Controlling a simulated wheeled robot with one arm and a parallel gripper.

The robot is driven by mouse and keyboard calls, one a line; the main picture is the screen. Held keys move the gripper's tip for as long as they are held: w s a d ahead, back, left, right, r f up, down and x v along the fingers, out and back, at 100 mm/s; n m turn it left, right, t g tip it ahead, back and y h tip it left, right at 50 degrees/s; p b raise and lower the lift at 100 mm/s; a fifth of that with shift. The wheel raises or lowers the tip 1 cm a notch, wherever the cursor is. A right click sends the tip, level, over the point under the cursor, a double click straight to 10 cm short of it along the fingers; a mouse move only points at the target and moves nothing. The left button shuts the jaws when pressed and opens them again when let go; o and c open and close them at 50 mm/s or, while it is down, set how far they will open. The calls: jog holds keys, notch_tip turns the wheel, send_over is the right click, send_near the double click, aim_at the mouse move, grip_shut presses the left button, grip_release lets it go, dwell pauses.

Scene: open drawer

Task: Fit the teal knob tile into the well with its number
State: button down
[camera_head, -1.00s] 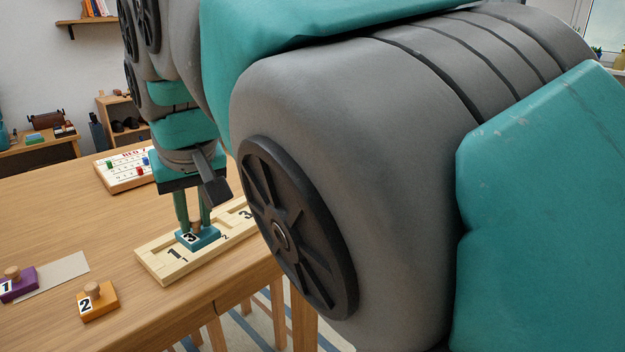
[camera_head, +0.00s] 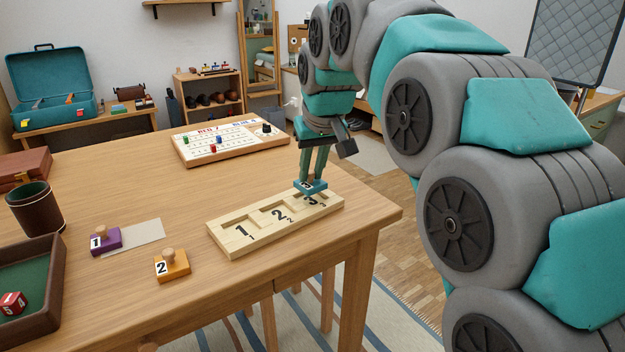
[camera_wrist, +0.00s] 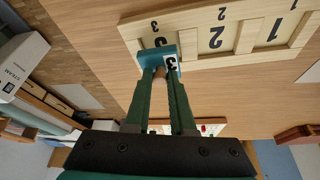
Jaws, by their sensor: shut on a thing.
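The teal knob tile (camera_head: 313,190), marked 3, is held by its knob in my gripper (camera_head: 311,178). My gripper is shut on it and points down. The pale wooden board (camera_head: 240,246) has wells marked 1, 2 and 3 in a row. The tile is at the board's right end, by the well marked 3, and partly covers that well. In the wrist view the tile (camera_wrist: 150,58) overlaps the board's edge (camera_wrist: 200,66) near the 3. It looks slightly above the board; I cannot tell the exact gap.
A purple tile (camera_head: 107,243) marked 1 lies by a pale card (camera_head: 135,236). An orange tile (camera_head: 173,267) marked 2 lies left of the board. A white game board (camera_head: 230,140) is behind. A dice tray (camera_head: 50,290) and cup (camera_head: 35,208) stand left. The table's right edge is close to the board.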

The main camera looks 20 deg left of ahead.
jog(key=shift+f, duration=1.3)
jog(key=c, duration=0.8)
grip_release()
jog(key=shift+o, duration=0.2)
jog(key=shift+r, duration=0.1)
jog(key=v, duration=1.1)
jog(key=shift+s+r, duration=0.15)
jog(key=shift+r, duration=0.25)
jog(key=shift+d, duration=0.1)
